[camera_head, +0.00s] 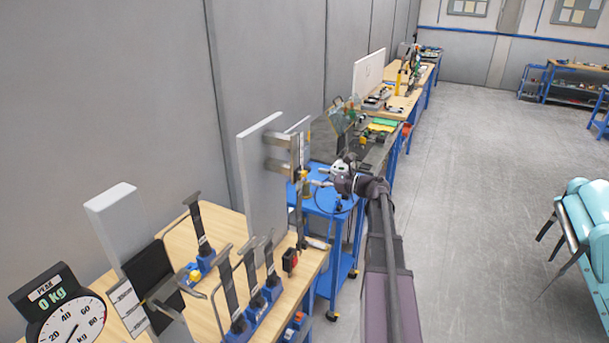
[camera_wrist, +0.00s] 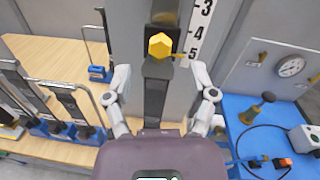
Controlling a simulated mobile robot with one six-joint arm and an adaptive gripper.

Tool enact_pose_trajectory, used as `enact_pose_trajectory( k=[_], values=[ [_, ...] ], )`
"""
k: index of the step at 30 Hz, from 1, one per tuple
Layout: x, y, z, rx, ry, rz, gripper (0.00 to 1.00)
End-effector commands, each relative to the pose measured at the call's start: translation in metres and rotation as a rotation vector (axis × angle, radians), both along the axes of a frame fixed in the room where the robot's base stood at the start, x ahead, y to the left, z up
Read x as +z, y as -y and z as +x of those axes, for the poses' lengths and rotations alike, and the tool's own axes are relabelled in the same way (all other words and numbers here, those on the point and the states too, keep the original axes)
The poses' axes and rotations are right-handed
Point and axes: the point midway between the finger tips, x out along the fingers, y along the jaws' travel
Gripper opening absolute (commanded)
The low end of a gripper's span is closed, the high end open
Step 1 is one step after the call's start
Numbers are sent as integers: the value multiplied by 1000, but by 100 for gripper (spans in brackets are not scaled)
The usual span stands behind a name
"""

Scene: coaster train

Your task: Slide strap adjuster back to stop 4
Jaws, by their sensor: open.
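The strap adjuster, with a yellow faceted knob (camera_wrist: 160,45), sits on a dark upright strap (camera_wrist: 155,100) in the wrist view. In the head view my gripper (camera_head: 324,174) is just right of the upright strap stand; the adjuster is small there.
A wooden bench (camera_head: 225,225) carries several upright straps on blue bases. A dial with a PEAK display (camera_head: 62,310) stands at the front left. A blue cart (camera_head: 333,203) is below my gripper, with a gauge panel (camera_wrist: 280,68) above it.

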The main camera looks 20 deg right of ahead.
Motion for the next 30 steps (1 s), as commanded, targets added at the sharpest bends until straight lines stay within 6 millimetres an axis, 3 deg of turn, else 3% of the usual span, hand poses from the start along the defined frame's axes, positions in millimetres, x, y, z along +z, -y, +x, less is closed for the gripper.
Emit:
enact_pose_trajectory(
  k=[12, 25, 26, 30],
  values=[
    [0, -32, 35, 0, 0, 0, 73],
    [0, -36, 39, 0, 0, 0, 73],
    [0, -36, 39, 0, 0, 0, 67],
    [0, -35, 39, -1, 0, 0, 26]
  ],
)
